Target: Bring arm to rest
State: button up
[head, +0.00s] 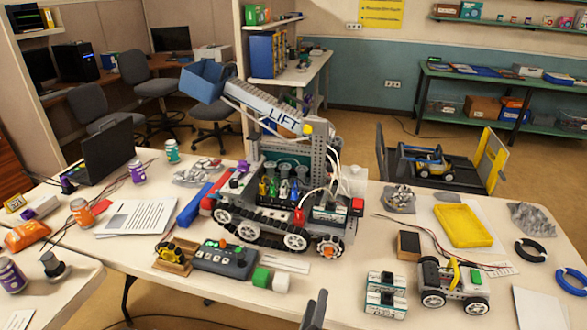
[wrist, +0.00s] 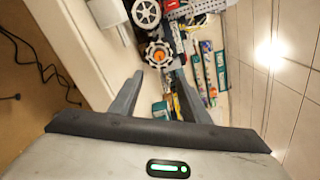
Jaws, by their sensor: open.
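My gripper (wrist: 159,76) shows in the wrist view with its two grey fingers spread apart and nothing held between them. It points towards the table (wrist: 75,55), whose edge runs diagonally across that view. In the head view only a dark piece, apparently my gripper (head: 315,312), shows at the bottom edge, in front of the table's near edge. The rest of my arm is out of view there.
A large tracked LIFT robot (head: 275,170) stands mid-table. A control box (head: 226,260), a green and white block pair (head: 271,280), battery-like boxes (head: 386,293) and a small wheeled robot (head: 452,288) lie nearer. A yellow tray (head: 468,225) is at right. Floor is open below the front edge.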

jog(key=s+d+r+m+g+h+p, duration=0.1)
jog(key=s+d+r+m+g+h, duration=0.3)
jog(key=r+m+g, duration=0.65)
jog(key=s+d+r+m+g+h+p, duration=0.2)
jog(key=s+d+r+m+g, duration=0.4)
jog(key=r+m, duration=0.85)
jog(key=s+a+r+m+t+y+p, duration=0.1)
jog(key=s+a+r+m+t+y, duration=0.1)
jog(key=r+m+y, duration=0.4)
jog(key=s+a+r+m+t+y+p, duration=0.1)
jog(key=s+r+m+y, duration=0.4)
jog(key=r+m, duration=0.7)
jog(key=shift+s+a+r+m+t+y, duration=0.15)
jog(key=shift+a+r+m+t+y, duration=0.25)
jog(key=shift+a+m+t, duration=0.7)
